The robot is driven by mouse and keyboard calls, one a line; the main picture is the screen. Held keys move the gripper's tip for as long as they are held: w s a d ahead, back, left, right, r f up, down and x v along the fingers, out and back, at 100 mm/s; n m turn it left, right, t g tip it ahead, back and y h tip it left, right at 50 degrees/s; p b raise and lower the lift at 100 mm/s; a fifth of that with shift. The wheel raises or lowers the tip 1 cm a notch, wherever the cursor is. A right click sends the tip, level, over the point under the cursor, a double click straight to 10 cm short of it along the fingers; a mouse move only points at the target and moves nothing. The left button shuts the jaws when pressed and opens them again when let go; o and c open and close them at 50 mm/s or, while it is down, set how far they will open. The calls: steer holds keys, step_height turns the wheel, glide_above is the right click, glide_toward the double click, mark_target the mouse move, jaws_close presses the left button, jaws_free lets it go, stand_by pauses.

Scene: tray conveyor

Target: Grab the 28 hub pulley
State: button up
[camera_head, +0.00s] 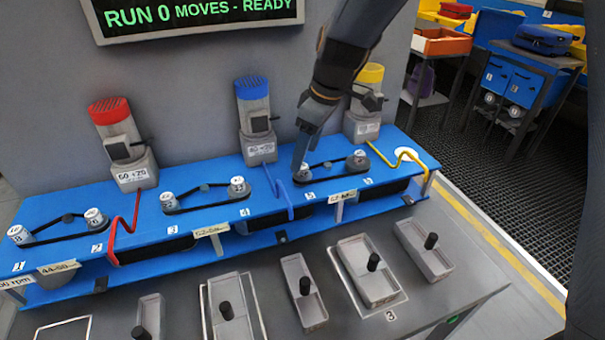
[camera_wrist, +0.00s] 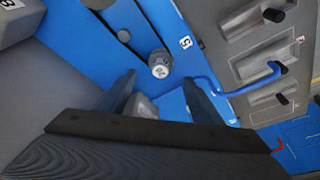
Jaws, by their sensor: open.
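My gripper (camera_head: 300,166) points down over the right part of the blue deck, beside the blue cable. In the wrist view my gripper (camera_wrist: 159,77) is open, its two dark fingers apart with nothing held between them. A hub pulley with a white cap (camera_wrist: 160,68) shows just beyond and between the fingertips, near the label 5, with a dark belt round it. The number on its cap is too blurred to read surely as 28. In the head view my gripper mostly hides this pulley. Another white-capped pulley (camera_head: 238,186) stands by label 4.
A blue cable (camera_wrist: 235,90) bends over the deck edge close to my right finger. Motors with red (camera_head: 108,111), blue (camera_head: 252,88) and yellow (camera_head: 370,73) caps stand behind the deck. Grey trays with black knobs (camera_head: 303,290) line the front bench.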

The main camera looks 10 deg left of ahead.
mark_target(303, 166)
steer(key=shift+d+p+x, duration=0.2)
steer(key=shift+p+x, duration=0.85)
steer(key=shift+x, duration=1.9)
steer(key=shift+s, duration=0.1)
steer(key=c, duration=1.2)
